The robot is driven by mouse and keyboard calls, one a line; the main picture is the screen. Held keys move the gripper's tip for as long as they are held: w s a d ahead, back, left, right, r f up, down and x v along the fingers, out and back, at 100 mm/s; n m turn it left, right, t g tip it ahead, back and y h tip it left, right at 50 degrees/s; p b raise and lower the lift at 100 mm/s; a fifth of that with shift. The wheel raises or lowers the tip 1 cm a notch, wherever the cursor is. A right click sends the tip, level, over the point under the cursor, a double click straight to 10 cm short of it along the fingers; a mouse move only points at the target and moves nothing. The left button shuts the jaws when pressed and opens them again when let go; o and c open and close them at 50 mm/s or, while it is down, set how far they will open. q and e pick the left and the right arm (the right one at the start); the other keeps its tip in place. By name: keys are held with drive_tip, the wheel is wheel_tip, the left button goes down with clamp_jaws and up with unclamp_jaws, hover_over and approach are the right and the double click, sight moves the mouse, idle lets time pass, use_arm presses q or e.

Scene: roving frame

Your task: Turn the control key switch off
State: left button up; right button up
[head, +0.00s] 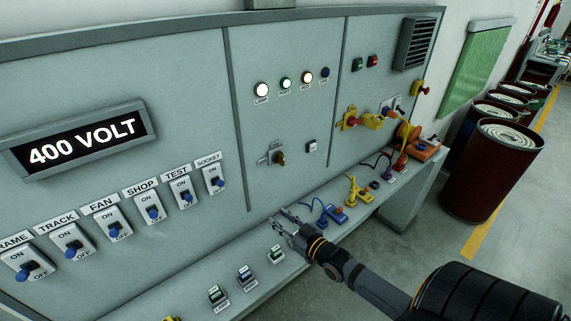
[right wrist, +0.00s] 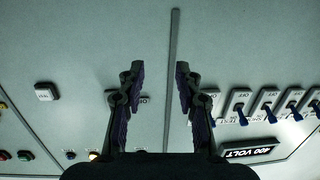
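My left gripper is not in view.
Toggle switches (head: 152,208) line the left panel under the 400 VOLT display (head: 82,143). Colored plugs and cables (head: 330,212) lie on the desk at right. Small rocker switches (head: 247,275) sit on the desk near the gripper. Dark red drums (head: 490,175) stand at right.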

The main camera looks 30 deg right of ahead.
sight(284, 162)
drive_tip(key=d+r+m+t, duration=0.1)
drive_tip(key=d+r+t, duration=0.5)
drive_tip(key=d+r, duration=0.25)
drive_tip(key=shift+h, duration=0.4)
drive_tip(key=p+x, duration=0.1)
drive_tip(key=x, duration=0.9)
drive_tip(key=shift+a+f, duration=0.15)
clamp_jaws()
